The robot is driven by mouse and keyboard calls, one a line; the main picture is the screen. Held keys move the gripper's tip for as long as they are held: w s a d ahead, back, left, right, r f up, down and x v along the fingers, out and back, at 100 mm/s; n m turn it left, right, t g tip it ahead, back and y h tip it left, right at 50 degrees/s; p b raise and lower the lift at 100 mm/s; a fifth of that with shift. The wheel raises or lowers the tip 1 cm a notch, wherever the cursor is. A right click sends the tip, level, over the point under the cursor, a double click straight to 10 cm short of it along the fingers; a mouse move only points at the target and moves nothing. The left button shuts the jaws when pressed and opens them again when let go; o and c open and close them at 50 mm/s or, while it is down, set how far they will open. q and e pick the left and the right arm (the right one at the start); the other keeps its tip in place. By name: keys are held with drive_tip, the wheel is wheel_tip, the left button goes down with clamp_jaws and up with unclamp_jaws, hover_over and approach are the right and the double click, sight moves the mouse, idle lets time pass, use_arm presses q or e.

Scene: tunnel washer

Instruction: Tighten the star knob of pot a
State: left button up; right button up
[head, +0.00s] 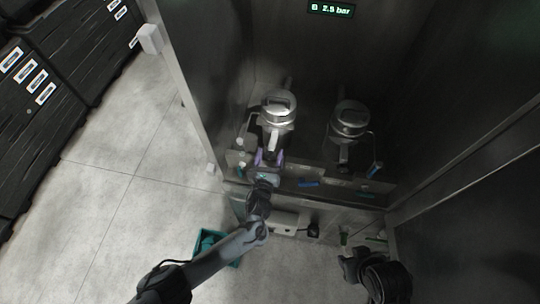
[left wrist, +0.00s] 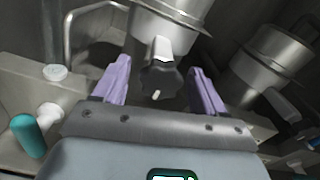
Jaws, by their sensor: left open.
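Two metal pots stand side by side in the bay: a left pot (head: 278,108) and a right pot (head: 349,119). I see no letter on either. My left gripper (head: 269,156) is open at the front of the left pot, its purple fingers pointing toward it. In the left wrist view, the dark star knob (left wrist: 160,78) under this pot (left wrist: 172,20) shows between and beyond the spread fingers of the gripper (left wrist: 160,80). I see no finger touching it. The right pot also shows in this view (left wrist: 268,62). My right gripper's fingers do not show; only dark arm parts appear at lower right.
A ledge (head: 330,187) with a blue item (head: 309,184) runs below the pots. Metal walls close the bay on both sides. A teal bin (head: 231,262) stands on the floor near my left arm. A teal-and-white item (left wrist: 28,136) is close left of the gripper. The floor at left is clear.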

use_arm(q)
drive_tip(key=shift+s+a, duration=0.15)
drive_tip(key=shift+s, duration=0.5)
drive_tip(key=s+a, duration=0.2)
drive_tip(key=s, duration=0.7)
drive_tip(key=shift+s+p, duration=0.15)
drive_tip(key=shift+p, duration=0.15)
drive_tip(key=shift+d, duration=0.1)
